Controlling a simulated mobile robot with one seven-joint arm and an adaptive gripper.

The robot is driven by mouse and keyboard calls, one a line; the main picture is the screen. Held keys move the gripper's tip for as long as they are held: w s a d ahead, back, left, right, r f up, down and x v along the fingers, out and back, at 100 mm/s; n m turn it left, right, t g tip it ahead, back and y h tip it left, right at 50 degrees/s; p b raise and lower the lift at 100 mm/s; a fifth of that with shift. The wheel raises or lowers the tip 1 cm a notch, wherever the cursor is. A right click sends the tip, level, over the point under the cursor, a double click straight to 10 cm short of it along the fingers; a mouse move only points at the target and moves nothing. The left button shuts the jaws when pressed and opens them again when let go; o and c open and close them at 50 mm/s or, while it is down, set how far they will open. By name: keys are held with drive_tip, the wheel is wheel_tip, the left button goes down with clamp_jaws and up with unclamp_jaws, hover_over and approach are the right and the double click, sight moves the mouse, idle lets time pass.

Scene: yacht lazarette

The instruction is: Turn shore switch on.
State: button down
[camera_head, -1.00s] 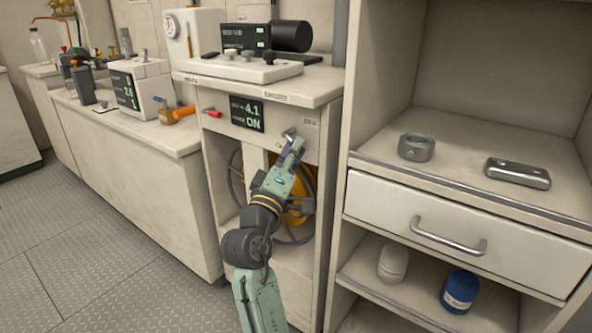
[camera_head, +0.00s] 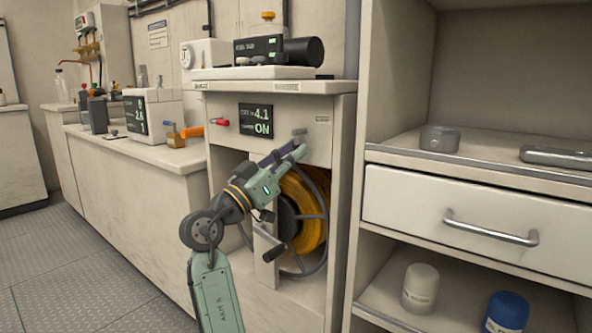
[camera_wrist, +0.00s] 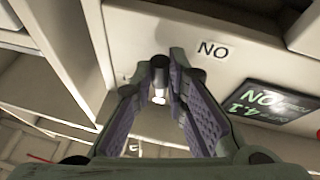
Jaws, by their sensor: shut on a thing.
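The shore switch is a small metal lever (camera_head: 300,132) on the white panel below the counter, right of a dark display (camera_head: 256,121) that reads 4.1 and ON. My gripper (camera_head: 296,148) is at the lever from below and to the left. The lever's base is partly hidden by the fingers.
A yellow hose reel (camera_head: 305,218) sits in the open bay under the panel, close behind my arm. A red knob (camera_head: 221,123) sticks out left of the display. A shelf unit with a drawer (camera_head: 480,215) stands close on the right. The floor at left is clear.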

drive_tip(key=shift+w+a+m+g+h+b, duration=0.15)
drive_tip(key=shift+m+g+b, duration=0.15)
drive_tip(key=shift+m, duration=0.2)
drive_tip(key=shift+a+m+g+h+b, duration=0.1)
drive_tip(key=shift+m+g+h+b, duration=0.15)
drive_tip(key=shift+m, duration=0.25)
drive_tip(key=c, duration=1.6)
unclamp_jaws()
drive_tip(key=v, duration=1.2)
drive_tip(key=shift+r, duration=0.1)
